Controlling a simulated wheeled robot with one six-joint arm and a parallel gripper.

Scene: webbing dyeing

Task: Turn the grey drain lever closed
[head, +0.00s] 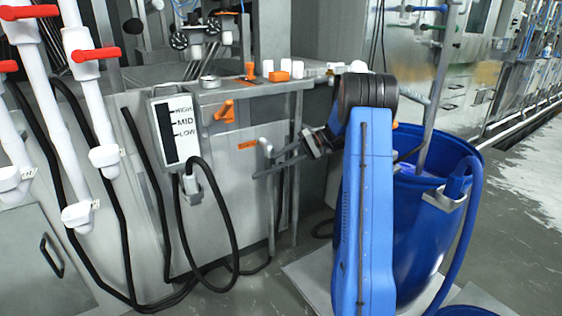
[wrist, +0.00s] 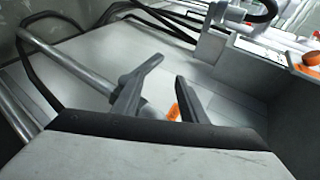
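A grey upright pipe with a bent top (head: 267,148) stands against the tank's front; I take its upper part for the grey drain lever, though no separate handle is clear. In the wrist view a grey pipe (wrist: 62,62) runs in from the upper left, passes behind one finger, and its rounded end shows between the fingers. My gripper (head: 268,163) is open, its two dark fingers reaching left to the pipe's upper part. It also shows open in the wrist view (wrist: 168,72). I cannot tell whether either finger touches the pipe. Nothing is held.
A grey level gauge (head: 175,128) marked HIGH, MID and LOW hangs on the tank's left. White pipes with red handles (head: 97,54) stand far left. A blue barrel (head: 425,225) stands right, beside my arm. Black hoses loop below.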

